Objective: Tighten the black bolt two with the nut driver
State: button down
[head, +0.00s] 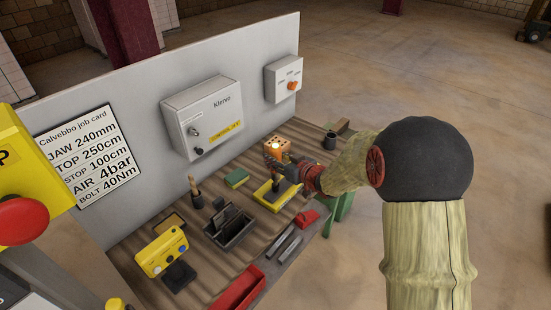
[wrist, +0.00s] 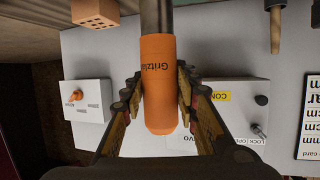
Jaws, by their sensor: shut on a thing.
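My gripper (wrist: 160,92) is shut on the orange handle of the nut driver (wrist: 158,85), with one finger on each side. The handle carries dark lettering, and a dark shaft (wrist: 157,15) runs from it out of the top of the wrist view. In the head view my gripper (head: 287,170) is over the far right part of the bench, above a yellow block (head: 268,199). The driver's tip is not in the wrist view. I cannot make out black bolt two in either view.
An orange block with holes (head: 284,147) stands close behind my gripper; it also shows in the wrist view (wrist: 95,12). A black tray (head: 230,228), a yellow button box (head: 160,252) and a red tray (head: 238,288) lie nearer. A grey panel (head: 130,110) borders the bench's back.

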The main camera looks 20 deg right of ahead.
jog(key=shift+s+f+b, duration=0.1)
jog(key=shift+f+b, duration=0.25)
jog(key=shift+f, duration=0.5)
dwell(1.6)
jog(key=shift+r, duration=0.1)
